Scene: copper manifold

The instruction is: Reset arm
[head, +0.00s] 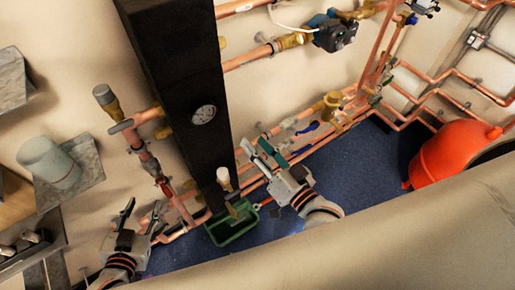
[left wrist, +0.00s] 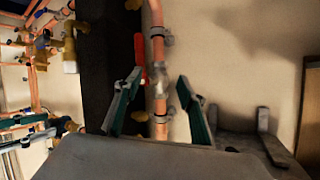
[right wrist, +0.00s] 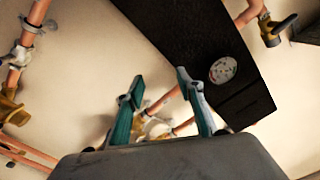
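My left gripper (head: 140,218) is at the lower left of the head view, in front of the wall and the copper pipes. Its fingers stand apart in the left wrist view (left wrist: 158,105), with a vertical copper pipe (left wrist: 158,60) and a red valve handle (left wrist: 139,47) behind the gap. My right gripper (head: 262,158) is right of the black column, near the low pipes. Its fingers are apart in the right wrist view (right wrist: 160,105), with nothing between them. Pipes and a brass fitting show beyond its gap. Both grippers look empty.
A black column (head: 175,80) with a round gauge (head: 204,114) stands between my arms. A green bin (head: 232,226) sits on the blue floor (head: 350,160) below it. A red tank (head: 450,152) is at right. Copper pipes and valves line the wall. Shelves hold a grey cup (head: 50,162) at left.

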